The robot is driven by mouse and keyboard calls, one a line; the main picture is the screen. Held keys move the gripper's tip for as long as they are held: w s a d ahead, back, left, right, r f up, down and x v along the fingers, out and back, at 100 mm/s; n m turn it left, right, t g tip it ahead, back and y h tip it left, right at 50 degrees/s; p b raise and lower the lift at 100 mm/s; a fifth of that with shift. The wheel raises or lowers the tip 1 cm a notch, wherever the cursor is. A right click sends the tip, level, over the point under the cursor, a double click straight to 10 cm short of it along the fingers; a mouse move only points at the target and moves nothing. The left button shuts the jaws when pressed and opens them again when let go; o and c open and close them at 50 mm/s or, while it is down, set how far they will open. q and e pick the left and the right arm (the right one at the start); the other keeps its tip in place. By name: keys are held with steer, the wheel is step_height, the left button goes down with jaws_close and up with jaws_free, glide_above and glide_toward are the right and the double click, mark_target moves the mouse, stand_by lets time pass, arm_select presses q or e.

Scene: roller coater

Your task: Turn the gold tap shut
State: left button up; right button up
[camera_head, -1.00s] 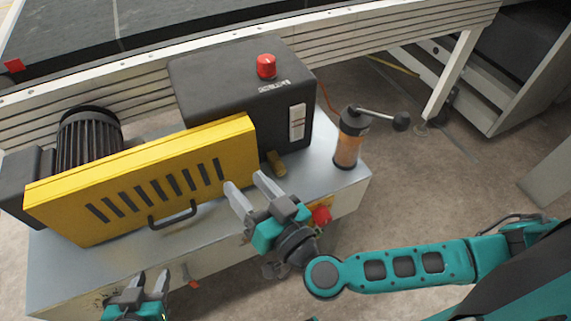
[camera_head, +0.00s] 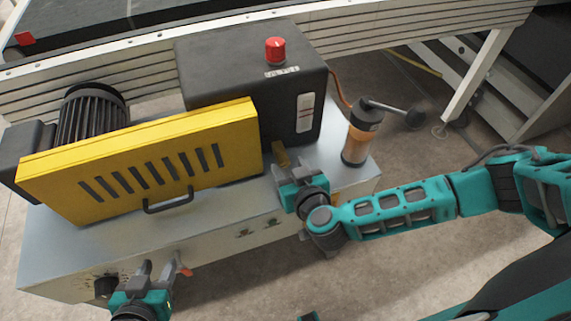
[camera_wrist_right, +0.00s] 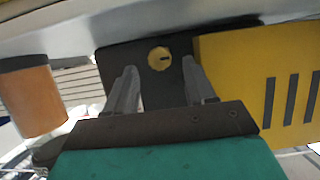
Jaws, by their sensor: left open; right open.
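The gold tap (camera_head: 280,153) shows as a small gold piece at the foot of the black box, right of the yellow guard. In the right wrist view the gold tap (camera_wrist_right: 159,59) is a round knob with a dark slot. My right gripper (camera_head: 285,169) is open and close to the tap, and its fingers are hard to make out in the head view. In the wrist view the tap lies between the fingertips (camera_wrist_right: 158,68), with no clear contact. My left gripper (camera_head: 155,268) is open and empty at the machine's front, near a red-tipped lever (camera_head: 183,267).
The yellow guard (camera_head: 140,163) with its handle stands left of the tap. The black box (camera_head: 250,90) carries a red knob (camera_head: 275,50). An orange cylinder (camera_head: 358,148) with a crank stands to the right. A black dial (camera_head: 105,287) is beside my left gripper.

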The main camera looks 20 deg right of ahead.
mark_target(286, 163)
steer(key=shift+b+x, duration=0.3)
steer(key=shift+x, duration=1.4)
steer(key=shift+r, duration=0.1)
jaws_close()
